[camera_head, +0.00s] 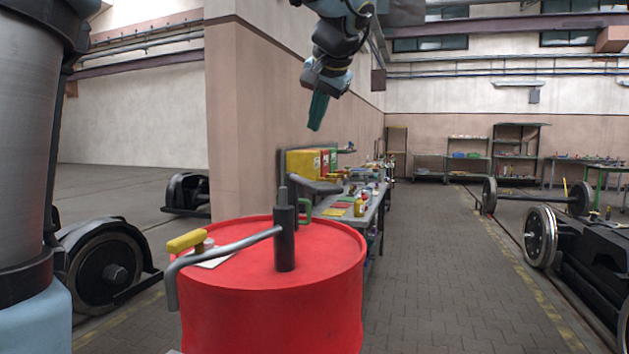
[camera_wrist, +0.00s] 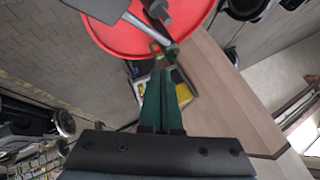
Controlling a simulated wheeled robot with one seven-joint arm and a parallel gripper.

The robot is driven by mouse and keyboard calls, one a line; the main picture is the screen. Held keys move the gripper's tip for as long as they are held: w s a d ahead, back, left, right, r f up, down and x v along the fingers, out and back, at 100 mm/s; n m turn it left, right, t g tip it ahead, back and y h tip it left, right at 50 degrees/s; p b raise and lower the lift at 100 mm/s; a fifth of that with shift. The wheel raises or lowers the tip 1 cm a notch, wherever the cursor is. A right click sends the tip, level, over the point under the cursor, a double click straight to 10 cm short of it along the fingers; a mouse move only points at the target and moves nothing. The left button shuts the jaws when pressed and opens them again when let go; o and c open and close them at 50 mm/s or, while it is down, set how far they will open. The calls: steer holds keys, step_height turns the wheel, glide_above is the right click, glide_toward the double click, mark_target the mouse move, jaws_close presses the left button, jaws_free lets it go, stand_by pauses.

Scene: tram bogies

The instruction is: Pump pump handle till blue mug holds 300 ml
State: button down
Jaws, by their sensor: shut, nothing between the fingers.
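A red drum (camera_head: 270,310) stands in front of me in the head view, with a dark upright pump (camera_head: 284,240) on its top. A grey pipe (camera_head: 225,248) runs from the pump to the left and bends down over the drum's edge. A yellow grip (camera_head: 187,241) shows beside the pipe; I cannot tell how it joins the pump. My gripper (camera_head: 316,126) is high above and behind the drum, pointing down, shut and empty, apart from the pump. In the wrist view my gripper (camera_wrist: 163,74) shows closed green fingers below the red drum (camera_wrist: 195,15). I see no blue mug.
A workbench (camera_head: 372,212) with yellow, red and green boxes and small items stands behind the drum, beside a pillar (camera_head: 285,90). Wheelsets (camera_head: 540,237) lie at the right, and a wheel (camera_head: 105,268) at the left. The paved aisle (camera_head: 445,270) right of the drum is clear.

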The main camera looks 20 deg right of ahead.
mark_target(323, 188)
step_height(323, 188, down, 9)
steer(key=b, duration=0.7)
steer(key=shift+s, duration=0.1)
steer(key=shift+f, duration=0.1)
stand_by(1.9)
steer(key=shift+f+b, duration=0.3)
steer(key=shift+b, duration=0.15)
